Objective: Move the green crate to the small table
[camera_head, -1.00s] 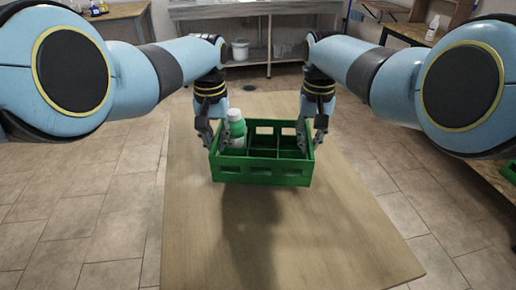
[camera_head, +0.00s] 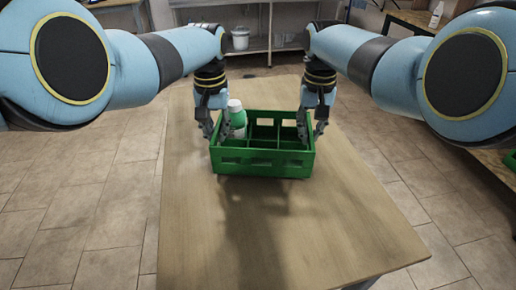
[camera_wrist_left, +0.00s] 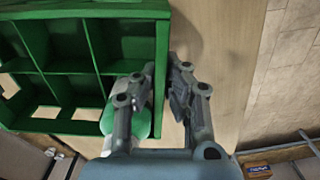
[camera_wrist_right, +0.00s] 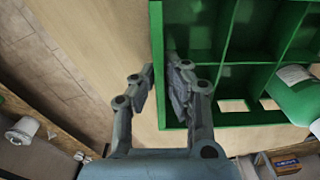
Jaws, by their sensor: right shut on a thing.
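The green crate (camera_head: 262,164) is level over the wooden table (camera_head: 215,240), between my two grippers. A dark shadow on the table shows below it. It has several compartments; a green-and-white bottle (camera_head: 237,118) stands in its left part, and the others I can see into look empty. My left gripper (camera_head: 217,128) has its fingers on either side of the crate's left wall, also in the left wrist view (camera_wrist_left: 161,75). My right gripper (camera_head: 312,128) is shut on the right wall, also in the right wrist view (camera_wrist_right: 160,78). I cannot tell which table is the small one.
A metal sink bench (camera_head: 280,44) with a white bucket (camera_head: 240,38) under it stands at the back. A white bottle (camera_head: 436,14) stands on furniture at the back right. Another wooden table (camera_head: 497,166) is at the right edge. Tiled floor lies on both sides.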

